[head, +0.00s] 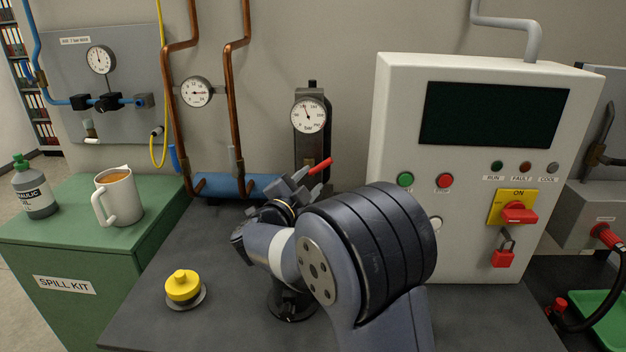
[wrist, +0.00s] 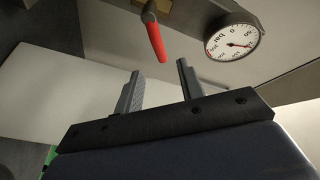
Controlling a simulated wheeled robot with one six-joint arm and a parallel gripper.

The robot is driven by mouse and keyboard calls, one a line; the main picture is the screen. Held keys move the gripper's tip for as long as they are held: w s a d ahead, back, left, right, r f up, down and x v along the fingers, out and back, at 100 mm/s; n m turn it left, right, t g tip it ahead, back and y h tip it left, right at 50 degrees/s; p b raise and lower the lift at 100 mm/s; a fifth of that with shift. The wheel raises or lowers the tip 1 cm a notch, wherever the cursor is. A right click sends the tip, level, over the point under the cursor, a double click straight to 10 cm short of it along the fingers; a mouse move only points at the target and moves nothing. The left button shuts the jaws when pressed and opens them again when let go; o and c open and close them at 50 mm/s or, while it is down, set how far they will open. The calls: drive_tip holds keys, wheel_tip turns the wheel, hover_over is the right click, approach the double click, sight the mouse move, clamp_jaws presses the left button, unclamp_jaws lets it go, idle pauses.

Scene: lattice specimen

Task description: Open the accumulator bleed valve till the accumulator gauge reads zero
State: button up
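The accumulator gauge (head: 308,115) is a white round dial on a dark upright block on the back wall. Its needle points up and slightly left, off the low end of the scale. It also shows in the wrist view (wrist: 234,41), tilted. The bleed valve's red lever (head: 320,165) sticks out below the gauge; in the wrist view the lever (wrist: 155,38) hangs from a brass-coloured body. My gripper (head: 299,184) is just below and left of the lever. Its two fingers are apart and empty (wrist: 158,68). The lever's tip appears between the fingertips; I cannot tell the depth gap.
A white control cabinet (head: 398,130) stands close on the right. Copper pipes (head: 232,90) and a blue cylinder (head: 222,186) lie left. A yellow button (head: 183,286) sits on the dark bench (head: 230,315). A mug (head: 119,199) and bottle (head: 36,192) stand on the green spill-kit cabinet.

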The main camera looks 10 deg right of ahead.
sight(320, 167)
drive_tip(key=shift+r+p, duration=0.35)
drive_tip(key=c, duration=0.3)
drive_tip(key=shift+d+f, duration=0.1)
drive_tip(key=shift+d, duration=0.05)
drive_tip(key=shift+c, duration=0.7)
drive_tip(key=shift+s+d+r+m+t+y+b, duration=0.1)
drive_tip(key=shift+d+r+m+t+y+b, duration=0.1)
drive_tip(key=shift+d+m+t+y+b, duration=0.3)
drive_tip(key=shift+s+d+r+m+t+y+b, duration=0.15)
drive_tip(key=shift+d+m, duration=0.1)
drive_tip(key=shift+m, duration=0.45)
clamp_jaws()
drive_tip(key=s+d+f+m+t+y+b, duration=0.2)
drive_tip(key=s+d+f+m+y+b, duration=0.4)
drive_tip(key=m, duration=0.4)
drive_tip(key=w+a+r+y+p, duration=0.1)
drive_tip(key=w+r+p, duration=0.3)
drive_tip(key=w, duration=0.6)
drive_tip(key=shift+w+a+m+p, duration=0.2)
drive_tip(key=shift+w+m+p, duration=0.1)
drive_tip(key=shift+p, duration=0.2)
